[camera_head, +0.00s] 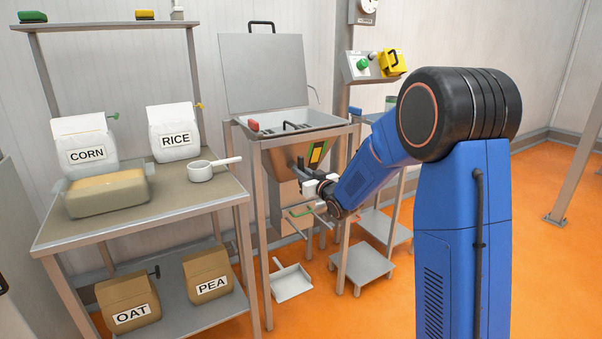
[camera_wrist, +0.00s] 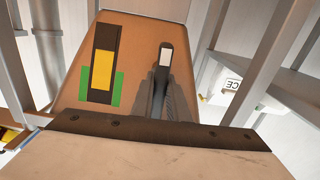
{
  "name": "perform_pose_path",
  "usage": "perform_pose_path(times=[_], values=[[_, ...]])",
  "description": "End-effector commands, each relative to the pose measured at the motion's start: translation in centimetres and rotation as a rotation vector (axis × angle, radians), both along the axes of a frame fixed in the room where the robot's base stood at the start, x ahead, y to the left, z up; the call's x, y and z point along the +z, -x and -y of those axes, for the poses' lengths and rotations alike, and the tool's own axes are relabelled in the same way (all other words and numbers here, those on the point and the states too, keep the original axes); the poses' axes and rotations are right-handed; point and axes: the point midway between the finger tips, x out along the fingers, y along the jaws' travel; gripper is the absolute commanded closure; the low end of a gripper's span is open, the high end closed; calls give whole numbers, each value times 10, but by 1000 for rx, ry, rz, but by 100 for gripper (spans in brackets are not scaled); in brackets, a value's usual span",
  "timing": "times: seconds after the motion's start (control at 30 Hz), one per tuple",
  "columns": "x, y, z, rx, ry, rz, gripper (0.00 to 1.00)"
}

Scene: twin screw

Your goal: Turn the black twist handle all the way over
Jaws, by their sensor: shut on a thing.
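The black twist handle (camera_head: 301,163) shows in the head view on the front of the metal hopper, small and partly hidden by my gripper. My gripper (camera_head: 308,182) reaches it from the right and is shut on it. In the wrist view the dark fingers of my gripper (camera_wrist: 162,100) are together at the hopper's tan face, with a pale-tipped dark piece between them. How far the handle is turned is hard to tell. A gauge strip (camera_wrist: 103,65) in black, yellow and green is beside the fingers.
The hopper stands in a grey metal frame (camera_head: 263,215) with legs close around my gripper. A table (camera_head: 170,205) with CORN and RICE bags and a white scoop (camera_head: 202,172) is at left. A dustpan (camera_head: 290,282) lies on the orange floor.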

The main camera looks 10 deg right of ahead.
Motion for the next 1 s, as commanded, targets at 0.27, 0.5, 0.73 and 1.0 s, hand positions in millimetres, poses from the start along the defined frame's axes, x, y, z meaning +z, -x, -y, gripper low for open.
perform_pose_path(times=[0.27,0.5,0.73,1.0], values=[[-3,1,0,0,-35,-16,100],[-3,1,0,0,-36,-17,100],[-2,1,0,0,-36,-16,67],[-1,1,0,0,-36,-14,67]])
